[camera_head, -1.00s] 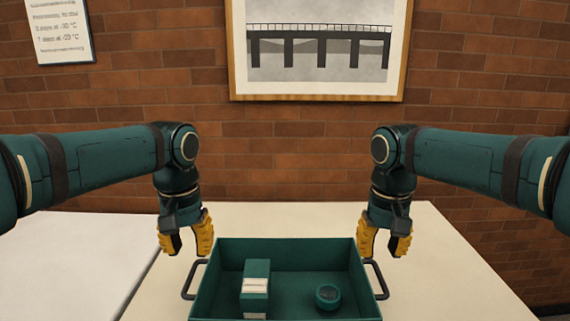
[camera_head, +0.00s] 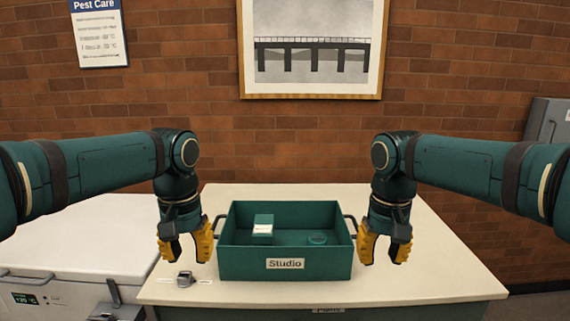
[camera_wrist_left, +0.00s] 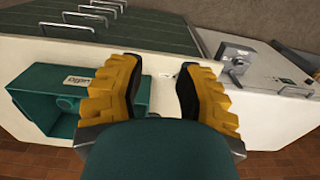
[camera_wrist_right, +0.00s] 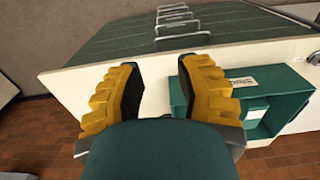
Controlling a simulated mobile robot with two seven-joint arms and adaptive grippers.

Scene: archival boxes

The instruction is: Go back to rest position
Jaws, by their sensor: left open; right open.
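My left gripper (camera_head: 186,247) is open and empty, pointing down at the left of the green box labelled "Studio" (camera_head: 285,264). My right gripper (camera_head: 385,247) is open and empty at the right of that box. Both are apart from the box's side handles as far as I can tell. The box stands on a pale table (camera_head: 420,270) and holds a small green carton with a white label (camera_head: 263,230) and a round green item (camera_head: 317,239). The box also shows in the left wrist view (camera_wrist_left: 40,88) and in the right wrist view (camera_wrist_right: 272,122).
A white freezer chest (camera_head: 80,240) stands left of the table. A small dark and silver item (camera_head: 185,278) lies near the table's left front. A brick wall with a framed bridge picture (camera_head: 312,50) and a sign (camera_head: 98,35) is behind. A grey cabinet (camera_head: 548,122) is at far right.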

